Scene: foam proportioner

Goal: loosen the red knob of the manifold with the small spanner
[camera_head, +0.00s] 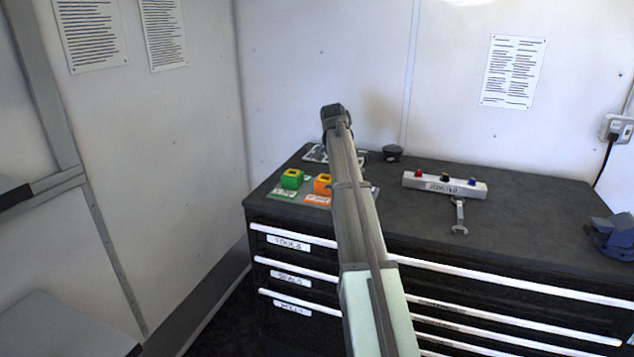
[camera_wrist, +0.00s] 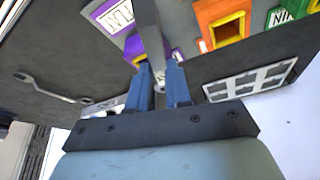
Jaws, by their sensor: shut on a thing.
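My gripper (camera_wrist: 165,88) shows in the wrist view with two blue fingers shut on a grey metal bar (camera_wrist: 147,28), which looks like a spanner's shaft. Its ends are not clear. A purple holder (camera_wrist: 134,47) is close behind the bar; I cannot tell whether the bar is still in it. In the head view my arm hides the gripper. The manifold (camera_head: 410,182) is a white block on the bench top, with a red knob (camera_head: 417,173) at its left end. Another spanner (camera_head: 459,217) lies in front of it; a spanner also lies on the dark top in the wrist view (camera_wrist: 58,90).
A green holder (camera_head: 291,179) and an orange holder (camera_head: 322,184) stand on labelled cards at the bench's left. A black round object (camera_head: 392,153) stands behind. A blue vise-like object (camera_head: 612,236) is at the right edge. The bench top (camera_head: 530,205) between is clear.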

